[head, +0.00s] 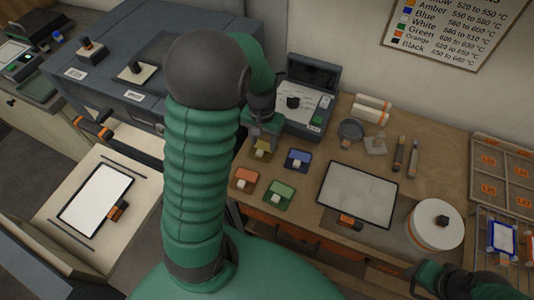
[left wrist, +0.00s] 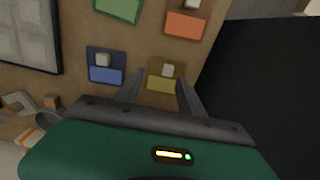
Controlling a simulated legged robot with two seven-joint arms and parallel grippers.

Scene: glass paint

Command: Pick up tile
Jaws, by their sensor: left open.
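Four colour tiles, each with a pale knob, lie on the brown worktop: a yellow tile (head: 263,153), a blue tile (head: 298,161), an orange tile (head: 243,181) and a green tile (head: 279,195). My left gripper (head: 262,134) is just behind and over the yellow tile, partly covering it. In the left wrist view its open fingers (left wrist: 160,80) point at the yellow tile (left wrist: 161,87), one to each side of its knob. Whether they touch it I cannot tell. The blue tile (left wrist: 106,75) is beside the left finger. My right gripper (head: 428,278) is at the lower right, its jaws unclear.
An open grey case (head: 305,100) stands behind the tiles. A dark-framed panel (head: 357,195) lies to their right, with a round white turntable (head: 434,225) and a tray rack (head: 504,170) beyond. A grey cabinet (head: 130,70) is at left.

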